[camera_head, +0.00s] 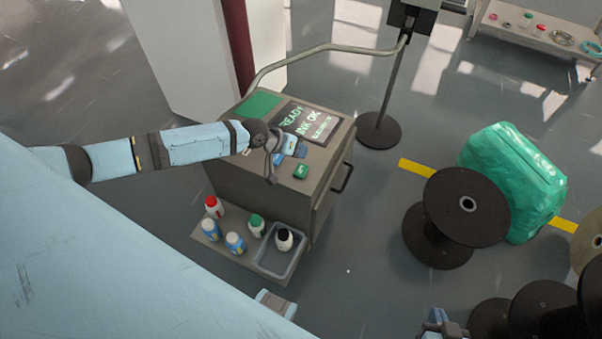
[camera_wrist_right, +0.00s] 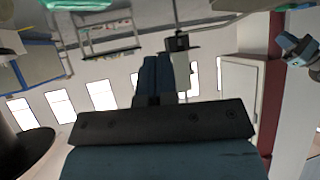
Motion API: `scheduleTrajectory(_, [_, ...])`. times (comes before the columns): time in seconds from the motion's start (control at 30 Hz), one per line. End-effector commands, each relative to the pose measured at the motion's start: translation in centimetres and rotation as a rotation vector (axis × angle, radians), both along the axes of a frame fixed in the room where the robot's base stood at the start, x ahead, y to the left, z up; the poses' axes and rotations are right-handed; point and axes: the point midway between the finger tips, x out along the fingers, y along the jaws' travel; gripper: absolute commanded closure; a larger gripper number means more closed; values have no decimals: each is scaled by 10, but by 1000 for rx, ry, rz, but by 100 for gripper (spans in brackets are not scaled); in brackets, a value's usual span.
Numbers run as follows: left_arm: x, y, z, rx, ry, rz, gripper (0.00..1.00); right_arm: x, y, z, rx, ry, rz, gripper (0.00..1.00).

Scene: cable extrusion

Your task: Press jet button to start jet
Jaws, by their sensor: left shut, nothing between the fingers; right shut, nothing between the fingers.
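The grey printer cabinet (camera_head: 322,165) stands left of centre in the head view. Its slanted top carries a lit screen (camera_head: 310,122) reading READY and INK OK. A green button (camera_head: 301,171) with a small pale label sits on the top's near edge. My left gripper (camera_head: 297,149) is shut and empty over the panel, just beyond the green button in the picture. I cannot tell whether its tips touch the panel. It hides part of the panel. My right gripper (camera_wrist_right: 158,75) is shut and empty in its wrist view; the head view shows part of it at the bottom edge.
A curved pipe (camera_head: 320,48) runs behind to a stand (camera_head: 379,130). Black reels (camera_head: 467,205) and a green wrapped bundle (camera_head: 513,180) stand at right. Floor between is clear.

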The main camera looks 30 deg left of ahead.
Motion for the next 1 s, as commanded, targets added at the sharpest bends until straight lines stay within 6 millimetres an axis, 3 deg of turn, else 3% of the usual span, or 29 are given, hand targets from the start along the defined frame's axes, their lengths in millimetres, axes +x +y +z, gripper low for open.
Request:
scheduleTrajectory(0.03, [0,0,-16,0,0,0,100,0,0,-15,3,8,-2,100])
scheduleTrajectory(0.1, [0,0,-26,0,0,0,100,0,0,-23,8,16,-7,100])
scheduleTrajectory(0.3, [0,0,-44,1,-1,-1,100,4,2,-28,22,27,-16,100])
scheduleTrajectory(1.0, [0,0,-47,1,-1,-1,100,6,3,-25,30,26,-20,100])
